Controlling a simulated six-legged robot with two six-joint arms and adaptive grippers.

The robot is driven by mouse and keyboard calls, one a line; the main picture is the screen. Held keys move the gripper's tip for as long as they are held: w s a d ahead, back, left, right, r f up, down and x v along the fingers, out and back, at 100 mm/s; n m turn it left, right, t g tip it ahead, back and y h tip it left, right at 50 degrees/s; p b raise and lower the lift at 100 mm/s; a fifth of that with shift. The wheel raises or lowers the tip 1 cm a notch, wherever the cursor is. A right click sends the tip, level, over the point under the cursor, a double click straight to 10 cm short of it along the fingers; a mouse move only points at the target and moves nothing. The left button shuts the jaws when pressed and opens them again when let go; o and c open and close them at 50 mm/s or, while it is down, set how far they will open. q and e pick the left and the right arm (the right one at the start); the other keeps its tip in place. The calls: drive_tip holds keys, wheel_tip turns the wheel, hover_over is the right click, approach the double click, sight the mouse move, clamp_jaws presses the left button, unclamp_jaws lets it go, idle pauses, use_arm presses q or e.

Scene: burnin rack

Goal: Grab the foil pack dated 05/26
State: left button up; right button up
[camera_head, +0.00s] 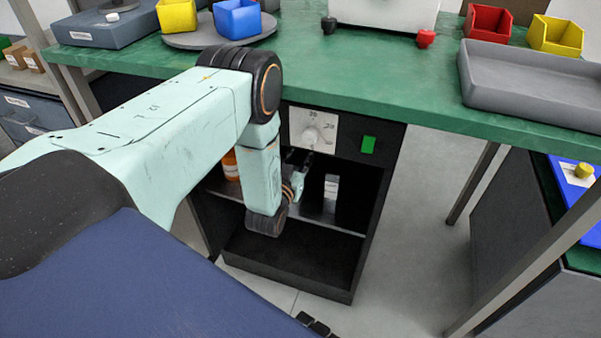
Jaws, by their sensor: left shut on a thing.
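My left gripper (302,165) is inside the black open-front cabinet under the green bench, above its shelf. My arm comes in from the left and hides part of the cabinet opening. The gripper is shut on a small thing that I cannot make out. A pale, narrow, upright pack (331,186) stands on the shelf (345,226) just right of the gripper. Its print is too small to read, so I cannot tell a date. An orange container (231,166) shows on the shelf left of my forearm. My right gripper is not in view.
Bench legs stand at both sides. The floor (415,235) right of the cabinet is clear.

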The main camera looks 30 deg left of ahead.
use_arm(q)
clamp_jaws()
drive_tip(key=shift+r, duration=0.1)
idle(0.4)
